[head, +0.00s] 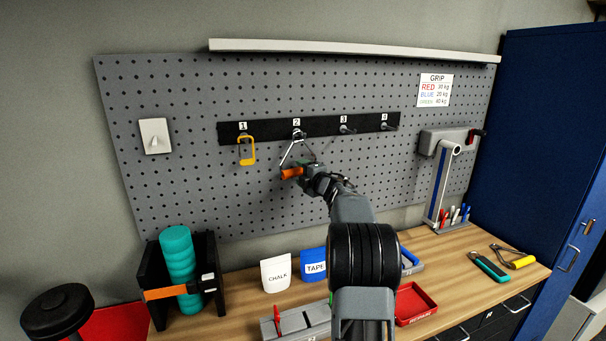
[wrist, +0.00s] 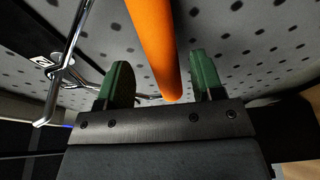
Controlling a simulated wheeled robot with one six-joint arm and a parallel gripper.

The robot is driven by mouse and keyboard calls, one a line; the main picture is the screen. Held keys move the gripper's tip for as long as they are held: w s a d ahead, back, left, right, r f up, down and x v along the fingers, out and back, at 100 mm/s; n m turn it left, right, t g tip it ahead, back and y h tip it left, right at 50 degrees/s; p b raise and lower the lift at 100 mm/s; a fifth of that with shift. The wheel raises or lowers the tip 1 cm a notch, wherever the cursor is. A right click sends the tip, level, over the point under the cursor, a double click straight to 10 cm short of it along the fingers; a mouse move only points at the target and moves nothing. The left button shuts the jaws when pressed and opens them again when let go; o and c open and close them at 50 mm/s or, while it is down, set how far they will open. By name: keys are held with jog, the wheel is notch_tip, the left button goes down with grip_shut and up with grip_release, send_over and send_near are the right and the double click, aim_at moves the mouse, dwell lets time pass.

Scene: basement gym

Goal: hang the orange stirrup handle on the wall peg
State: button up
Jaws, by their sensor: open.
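The orange stirrup handle has an orange grip bar (head: 291,173) and a silver triangular frame (head: 290,152). The top of the frame meets peg 2 (head: 297,134) on the black rail, and the grip hangs below against the pegboard. I cannot clearly tell how the frame sits around the peg tip. My gripper (head: 303,172) is at the grip bar. In the wrist view its green fingers (wrist: 157,85) stand apart, with the orange bar (wrist: 152,40) between them and a gap on each side. The chrome frame (wrist: 74,45) and a metal hook show at left.
A yellow handle (head: 247,151) hangs on peg 1. Pegs 3 (head: 345,129) and 4 (head: 389,126) are empty. Below, the wooden bench holds a chalk bag (head: 275,274), a tape bag (head: 313,265), a red tray (head: 414,303) and pliers (head: 514,257). A clamp-like fixture (head: 446,140) stands at right.

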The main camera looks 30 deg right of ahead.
jog(key=shift+s+f, duration=0.1)
jog(key=shift+s+f+b, duration=0.1)
jog(key=shift+s+b, duration=0.2)
jog(key=shift+s, duration=0.05)
jog(key=s+b, duration=0.3)
jog(key=s, duration=1)
jog(key=shift+b, duration=0.4)
